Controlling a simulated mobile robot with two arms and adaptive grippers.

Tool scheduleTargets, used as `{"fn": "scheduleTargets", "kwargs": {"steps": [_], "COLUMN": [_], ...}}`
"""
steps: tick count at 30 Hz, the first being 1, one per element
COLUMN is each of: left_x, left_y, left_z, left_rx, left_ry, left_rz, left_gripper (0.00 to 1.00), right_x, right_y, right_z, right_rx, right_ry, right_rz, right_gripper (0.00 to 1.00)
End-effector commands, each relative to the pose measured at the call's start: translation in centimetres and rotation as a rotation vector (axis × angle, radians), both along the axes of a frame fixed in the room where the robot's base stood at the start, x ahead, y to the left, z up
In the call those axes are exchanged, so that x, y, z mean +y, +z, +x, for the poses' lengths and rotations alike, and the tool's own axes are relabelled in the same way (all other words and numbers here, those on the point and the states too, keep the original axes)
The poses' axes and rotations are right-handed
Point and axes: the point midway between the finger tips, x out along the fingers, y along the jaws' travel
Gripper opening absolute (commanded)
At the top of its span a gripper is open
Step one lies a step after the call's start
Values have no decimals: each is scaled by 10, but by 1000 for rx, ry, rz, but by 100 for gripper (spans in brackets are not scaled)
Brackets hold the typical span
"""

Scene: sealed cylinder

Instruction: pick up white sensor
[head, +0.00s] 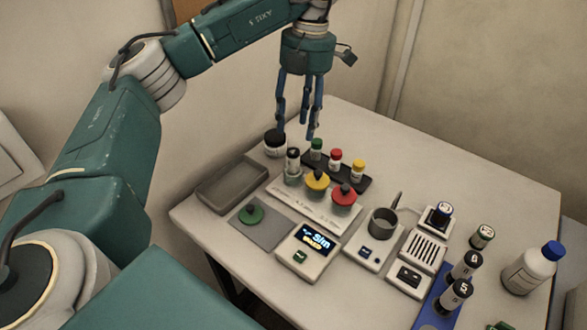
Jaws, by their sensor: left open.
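My left gripper (296,122) hangs fingers down over the far left part of the table. Its blue fingers are apart with nothing between them, near a dark-lidded jar (275,144). I cannot tell for sure which thing is the white sensor. Candidates at the front of the table are a white box with a lit display (308,250), a white unit carrying a grey pan (367,247), a slotted white unit (423,250) and a small white unit with a dark panel (409,278). All are apart from the gripper. My right gripper does not show.
Several capped vials stand in a dark rack (350,181) near the gripper. Red and yellow lidded jars stand on a white strip (306,211). A grey tray (232,183) lies left. Black-capped vials and a blue-capped bottle (531,267) stand right. The table's far right (470,175) is clear.

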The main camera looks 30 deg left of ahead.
Motion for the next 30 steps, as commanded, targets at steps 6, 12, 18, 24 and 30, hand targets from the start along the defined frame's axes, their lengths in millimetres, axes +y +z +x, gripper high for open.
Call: {"fn": "scheduleTargets", "kwargs": {"steps": [6, 12, 18, 24, 30], "left_x": [1, 3, 4, 4, 4], "left_y": [-35, -46, -76, -90, -91], "left_z": [-5, -9, -17, -18, -18], "left_rx": [2, 1, 2, -2, -2], "left_ry": [-3, -2, -3, -4, -4], "left_rz": [-2, -1, -1, -2, -2], "left_gripper": [46, 46, 46, 46, 42], "right_x": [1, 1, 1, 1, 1], "right_y": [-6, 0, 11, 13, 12], "right_z": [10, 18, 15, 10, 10], "right_rx": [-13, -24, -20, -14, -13], "right_ry": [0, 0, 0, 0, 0], "right_rz": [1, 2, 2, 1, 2], "right_gripper": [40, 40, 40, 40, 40]}}
